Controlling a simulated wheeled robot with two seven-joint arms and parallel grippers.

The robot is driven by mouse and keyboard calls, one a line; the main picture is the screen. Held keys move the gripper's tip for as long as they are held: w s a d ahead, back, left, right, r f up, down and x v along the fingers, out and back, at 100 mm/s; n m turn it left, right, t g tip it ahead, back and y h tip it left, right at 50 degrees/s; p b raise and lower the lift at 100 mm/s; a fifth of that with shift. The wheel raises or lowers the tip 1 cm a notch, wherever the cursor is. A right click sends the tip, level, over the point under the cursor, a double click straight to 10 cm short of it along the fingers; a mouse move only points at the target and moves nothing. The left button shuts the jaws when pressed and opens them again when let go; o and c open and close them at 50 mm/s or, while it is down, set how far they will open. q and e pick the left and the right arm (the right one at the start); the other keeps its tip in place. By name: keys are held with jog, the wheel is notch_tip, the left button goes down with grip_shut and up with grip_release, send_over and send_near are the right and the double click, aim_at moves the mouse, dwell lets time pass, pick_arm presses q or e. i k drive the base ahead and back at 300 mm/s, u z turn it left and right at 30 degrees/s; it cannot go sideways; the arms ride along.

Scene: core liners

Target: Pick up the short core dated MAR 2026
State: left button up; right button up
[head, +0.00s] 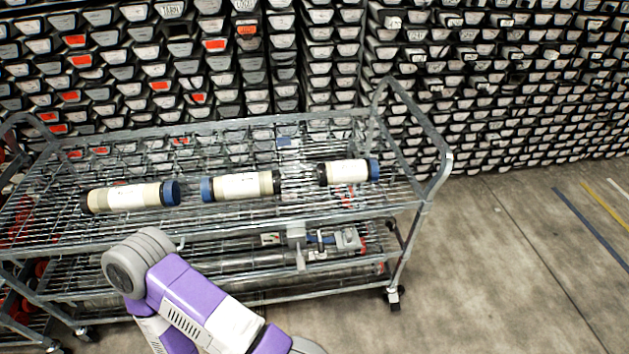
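Three capped cores lie in a row on the top wire shelf of a metal cart. The left core (130,197) is cream with a blue cap at its right end and a dark left end. The middle core (241,186) has a blue cap at its left end and a dark right end. The right core (347,172) looks the shortest, with a blue cap at its right end and a dark left end. Their pale labels carry writing too small to read, so no date can be told. Neither of my grippers shows.
The cart (428,180) has a raised tubular handle at its right and a lower shelf holding metal tubes and tools (340,240). My purple and white arm crosses in front of it. Racks of core trays (510,60) stand behind. Concrete floor (500,270) is clear at right.

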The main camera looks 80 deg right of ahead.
aim_at(237, 186)
jog(key=z, duration=1.85)
